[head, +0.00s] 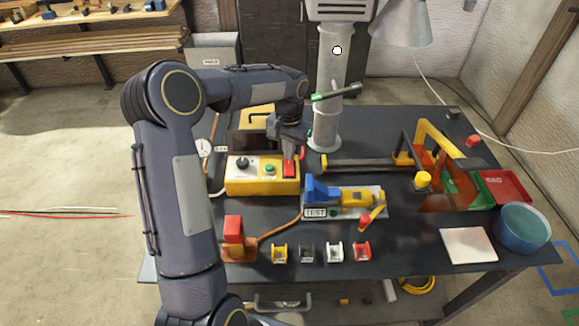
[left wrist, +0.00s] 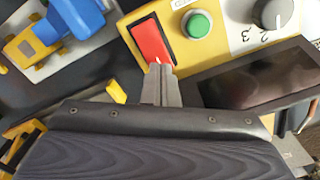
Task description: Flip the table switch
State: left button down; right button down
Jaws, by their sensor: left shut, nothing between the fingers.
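The table switch appears to be the red rocker (head: 289,170) on the right end of a yellow control box (head: 249,186). The box also carries a green button (head: 270,169) and a dark knob (head: 242,163). In the left wrist view the red rocker (left wrist: 150,40) lies just beyond the fingertips. My left gripper (head: 289,153) is shut and empty, pointing down at the rocker. In the left wrist view its closed fingertips (left wrist: 160,70) overlap the rocker's lower edge; I cannot tell whether they touch it. My right gripper is not in view.
A blue-and-yellow device on a TEST plate (head: 315,212) stands right of the box. A dark screen (left wrist: 262,80) lies beside the box. A grey column (head: 328,90) rises behind. Several small coloured holders (head: 279,254) line the front. A blue bowl (head: 523,230) and white pad (head: 468,245) are at right.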

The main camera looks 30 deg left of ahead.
pick_arm(q)
jog(key=shift+f+b, duration=0.5)
jog(key=shift+f, duration=0.3)
dwell(0.4)
notch_tip(320, 180, up, 7)
jog(key=p, duration=0.5)
dwell(0.6)
